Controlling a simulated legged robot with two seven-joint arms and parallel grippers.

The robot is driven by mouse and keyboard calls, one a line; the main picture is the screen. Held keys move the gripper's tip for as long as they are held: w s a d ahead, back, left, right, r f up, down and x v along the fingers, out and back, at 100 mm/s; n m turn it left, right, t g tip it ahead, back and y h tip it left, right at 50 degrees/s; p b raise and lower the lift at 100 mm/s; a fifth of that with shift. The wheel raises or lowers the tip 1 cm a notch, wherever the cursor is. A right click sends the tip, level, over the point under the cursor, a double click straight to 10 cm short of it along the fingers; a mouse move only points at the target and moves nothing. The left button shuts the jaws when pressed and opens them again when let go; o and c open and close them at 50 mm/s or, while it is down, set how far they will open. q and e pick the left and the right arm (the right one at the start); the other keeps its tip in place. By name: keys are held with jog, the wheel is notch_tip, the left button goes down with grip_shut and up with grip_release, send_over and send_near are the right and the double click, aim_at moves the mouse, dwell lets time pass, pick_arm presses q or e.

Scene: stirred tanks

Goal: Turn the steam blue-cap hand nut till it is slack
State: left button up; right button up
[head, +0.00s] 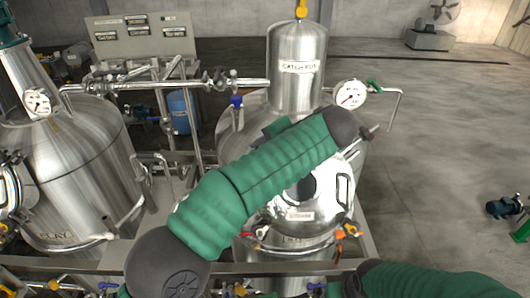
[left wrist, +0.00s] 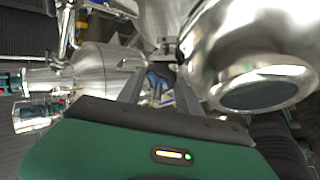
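In the head view a blue-capped fitting (head: 237,102) stands on the shoulder of the middle steel tank (head: 228,125), below the pipe manifold. I cannot tell for sure that it is the steam nut. My left arm reaches up across this tank, and its gripper is mostly hidden behind the arm. In the left wrist view the left gripper (left wrist: 160,80) has its two fingers spread. A small blue thing (left wrist: 157,77) shows in the gap between them; contact cannot be made out. My right arm enters at the lower right, with its gripper out of view.
A round tank lid with a sight glass (left wrist: 265,90) is close to the right of the left gripper. A gauge (head: 350,94) and the catch pot (head: 298,65) rise behind my arm. Another tank (head: 75,170) stands left. The floor at right is largely clear.

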pick_arm(q)
jog(key=o, duration=0.5)
jog(key=shift+d+f, duration=0.1)
jog(key=shift+f, duration=0.1)
jog(key=shift+c, duration=0.2)
jog(key=p+v, duration=0.2)
jog(key=v, duration=1.5)
jog(key=shift+w+d, duration=0.25)
jog(key=shift+w+a, duration=0.1)
jog(key=shift+a, duration=0.05)
